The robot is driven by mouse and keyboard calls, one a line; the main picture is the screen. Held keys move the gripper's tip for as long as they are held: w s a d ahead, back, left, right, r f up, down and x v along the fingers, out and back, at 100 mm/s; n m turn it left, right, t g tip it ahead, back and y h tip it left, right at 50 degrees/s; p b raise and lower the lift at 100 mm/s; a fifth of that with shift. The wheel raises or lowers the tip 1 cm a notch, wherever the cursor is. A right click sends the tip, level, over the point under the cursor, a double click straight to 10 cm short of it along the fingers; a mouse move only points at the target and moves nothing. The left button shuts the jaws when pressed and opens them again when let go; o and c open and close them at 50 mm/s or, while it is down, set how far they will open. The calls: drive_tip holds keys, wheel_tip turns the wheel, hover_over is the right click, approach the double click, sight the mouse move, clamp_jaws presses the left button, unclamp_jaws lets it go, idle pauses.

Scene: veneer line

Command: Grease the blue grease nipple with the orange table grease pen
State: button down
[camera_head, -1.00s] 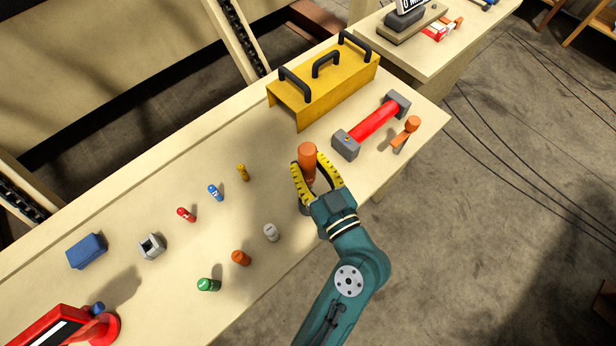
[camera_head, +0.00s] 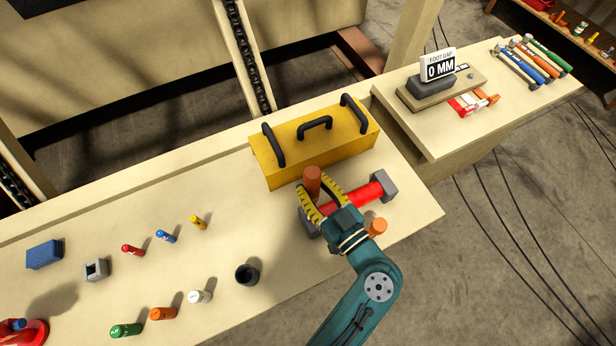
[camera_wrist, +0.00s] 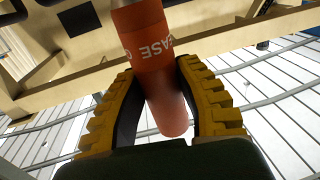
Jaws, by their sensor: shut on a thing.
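My gripper (camera_head: 318,192) is shut on the orange grease pen (camera_head: 312,181), which stands roughly upright between the yellow fingers. In the wrist view the pen (camera_wrist: 148,50) shows white lettering ending in "ASE", and its lower end sits between the fingers of my gripper (camera_wrist: 158,78). The held pen is in front of the yellow toolbox and over the red-handled hammer; its height is hard to tell. A small blue piece (camera_head: 166,236), perhaps the blue grease nipple, is on the bench between a red piece (camera_head: 132,250) and a yellow piece (camera_head: 198,222), well left of my gripper.
The bench (camera_head: 300,262) holds a yellow toolbox (camera_head: 292,158), a red-handled hammer (camera_head: 362,195), an open black cup (camera_head: 247,274), and white (camera_head: 200,297), orange (camera_head: 162,313) and green (camera_head: 126,330) cylinders. A grey block (camera_head: 96,270) and blue box (camera_head: 44,253) are at left.

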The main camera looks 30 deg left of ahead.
drive_tip(key=shift+w+d+r, duration=0.15)
drive_tip(key=shift+d+r, duration=0.15)
drive_tip(key=shift+r, duration=0.2)
drive_tip(key=shift+s+a+f, duration=0.2)
drive_tip(key=shift+s+a, duration=0.05)
drive_tip(key=shift+s, duration=0.3)
drive_tip(key=shift+f+b, duration=0.15)
drive_tip(key=shift+b, duration=0.5)
wheel_tip(320, 180, down, 6)
drive_tip(key=b, duration=0.6)
drive_tip(key=shift+w+r, duration=0.1)
drive_tip(key=shift+r, duration=0.15)
drive_tip(key=shift+f+b, duration=1.2)
drive_tip(key=shift+b, duration=0.25)
drive_tip(key=shift+r, duration=0.55)
drive_tip(key=shift+f+b, duration=0.45)
drive_tip(key=shift+f, duration=0.1)
drive_tip(key=shift+r, duration=0.55)
